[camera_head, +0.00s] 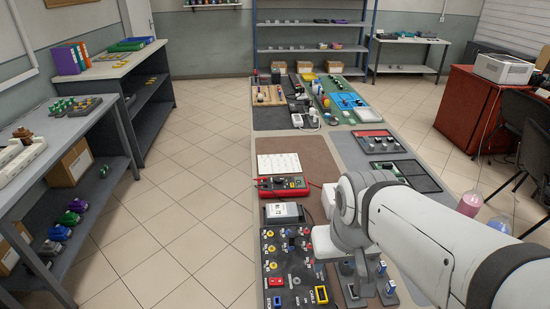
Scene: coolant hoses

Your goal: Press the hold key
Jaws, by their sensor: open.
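A red and black multimeter (283,187) lies on the long bench, left of my arm. Its keys are too small here to tell which is the hold key. My white arm comes in from the lower right, its wrist over the near part of the bench. My gripper (369,290) seems to hang below the wrist, fingers apart and empty, to the right of and nearer than the multimeter. The arm hides part of the bench around it.
A black panel (288,262) with several coloured knobs and sockets lies near the front, with a grey-topped device (284,212) behind it. A pale sheet (279,166) lies beyond the multimeter. Tiled floor to the left is clear.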

